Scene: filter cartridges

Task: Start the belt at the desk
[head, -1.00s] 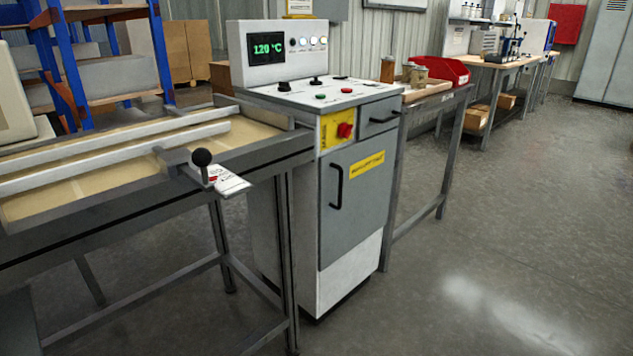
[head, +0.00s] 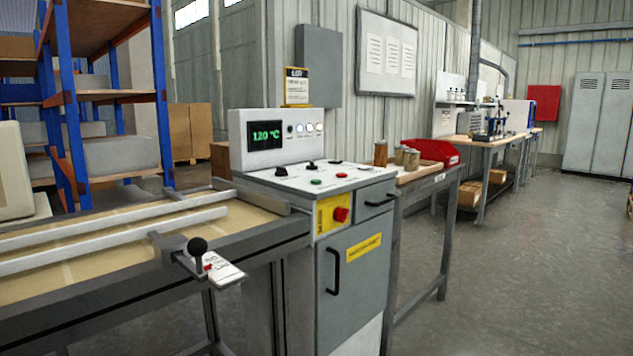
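The control desk (head: 347,265) is a grey and white cabinet in the middle of the head view. The sloping top carries a green button (head: 316,182), a red button (head: 341,175) and black knobs (head: 281,171). A red main switch (head: 341,214) sits on a yellow plate at the front. The belt (head: 240,222), pale yellow with light rails over it, lies left of the desk. Neither of my grippers is in view.
A lever with a black ball (head: 197,245) and a white label sticks out from the belt frame's front edge. A side table (head: 428,183) with jars and a red bin (head: 430,151) stands right of the desk. The floor (head: 520,270) at the right is clear.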

